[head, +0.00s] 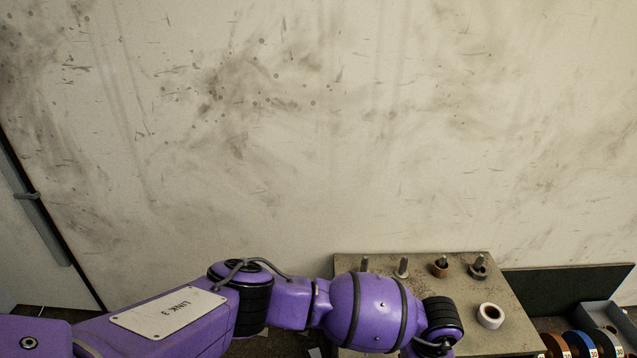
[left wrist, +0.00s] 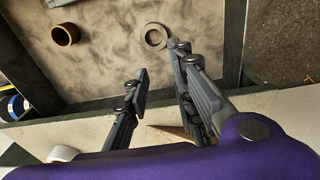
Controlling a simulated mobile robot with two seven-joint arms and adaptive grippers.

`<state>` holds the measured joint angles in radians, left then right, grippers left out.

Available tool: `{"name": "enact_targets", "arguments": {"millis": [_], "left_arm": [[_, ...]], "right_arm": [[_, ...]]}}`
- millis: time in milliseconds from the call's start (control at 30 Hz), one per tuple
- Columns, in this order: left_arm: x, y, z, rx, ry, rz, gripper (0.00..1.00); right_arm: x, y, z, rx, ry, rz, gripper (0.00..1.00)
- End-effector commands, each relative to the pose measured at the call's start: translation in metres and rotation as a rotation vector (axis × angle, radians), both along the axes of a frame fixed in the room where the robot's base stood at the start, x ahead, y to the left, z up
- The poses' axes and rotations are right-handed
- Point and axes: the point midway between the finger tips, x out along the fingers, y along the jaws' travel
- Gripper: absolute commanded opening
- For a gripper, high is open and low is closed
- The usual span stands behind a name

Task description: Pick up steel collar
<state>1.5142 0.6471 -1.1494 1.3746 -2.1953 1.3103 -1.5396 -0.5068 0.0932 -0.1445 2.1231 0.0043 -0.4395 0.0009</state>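A grey ring that looks like the steel collar (left wrist: 155,37) lies flat on a mottled floor at the top of the left wrist view. A brown ring (left wrist: 65,34) lies to its left. My left gripper (left wrist: 162,84) is open, its fingers spread with nothing seen between them, and appears below the grey ring in the picture. In the head view, my left arm reaches over the grey board (head: 420,278); its fingers are not seen there. A greyish ring (head: 479,271) surrounds the foot of the rightmost peg. My right gripper is in neither view.
The board carries several upright pegs; one has a brown collar (head: 440,269) around it. A white ring (head: 491,316) lies on the board. Several coloured rolls (head: 577,345) and a grey box (head: 606,321) stand to the right. A stained wall (head: 330,120) rises behind.

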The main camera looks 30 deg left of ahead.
Motion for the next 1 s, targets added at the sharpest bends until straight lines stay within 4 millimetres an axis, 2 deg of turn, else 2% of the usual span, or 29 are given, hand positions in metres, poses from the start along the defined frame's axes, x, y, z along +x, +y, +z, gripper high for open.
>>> {"name": "enact_targets", "arguments": {"millis": [100, 300, 767, 1000], "left_arm": [[-0.004, 0.002, -0.041, 0.010, 0.021, -0.009, 0.23], [-0.009, 0.001, -0.082, 0.006, 0.045, -0.005, 0.23], [-0.010, 0.000, -0.123, 0.003, 0.053, -0.001, 0.23], [-0.007, 0.001, -0.159, 0.003, 0.055, -0.002, 0.23]], "right_arm": [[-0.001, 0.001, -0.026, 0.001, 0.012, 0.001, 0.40], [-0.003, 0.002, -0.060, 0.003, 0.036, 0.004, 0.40], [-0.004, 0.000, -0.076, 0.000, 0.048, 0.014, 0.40], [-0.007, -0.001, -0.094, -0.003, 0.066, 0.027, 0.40]]}}
